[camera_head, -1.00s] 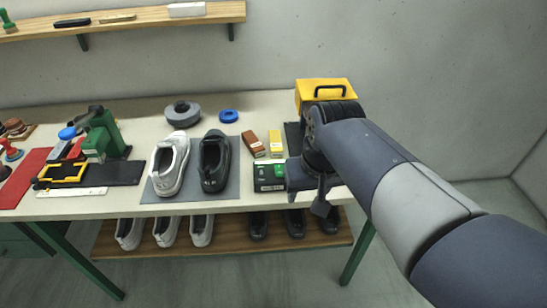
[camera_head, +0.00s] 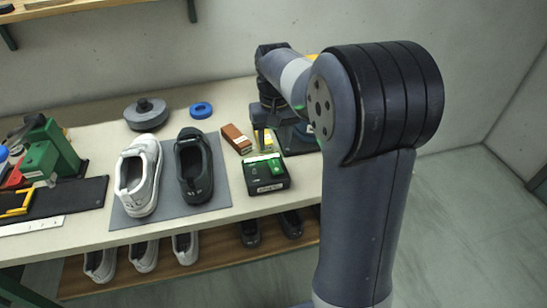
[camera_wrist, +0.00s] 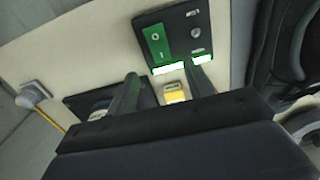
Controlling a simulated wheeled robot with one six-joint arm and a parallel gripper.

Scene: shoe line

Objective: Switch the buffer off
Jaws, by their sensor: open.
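A black switch box (camera_head: 266,173) with a green panel on top sits near the front edge of the bench, right of the shoes. In the wrist view the green panel (camera_wrist: 158,45) carries a round mark and a bar mark, and small round fittings show on the black part beside it. My gripper (camera_wrist: 165,76) is open and empty, its fingers just short of the box's pale-labelled edge. I cannot tell whether a fingertip touches the box. A small yellow block (camera_wrist: 175,93) lies between the fingers, lower down. The arm hides part of the bench behind the box.
A brown block (camera_head: 236,138) stands just left of my gripper. A white shoe (camera_head: 138,178) and a dark shoe (camera_head: 194,165) sit on a grey mat (camera_head: 225,187). A grey disc (camera_head: 146,115) and a blue ring (camera_head: 201,110) lie behind them. The bench's front edge is close to the box.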

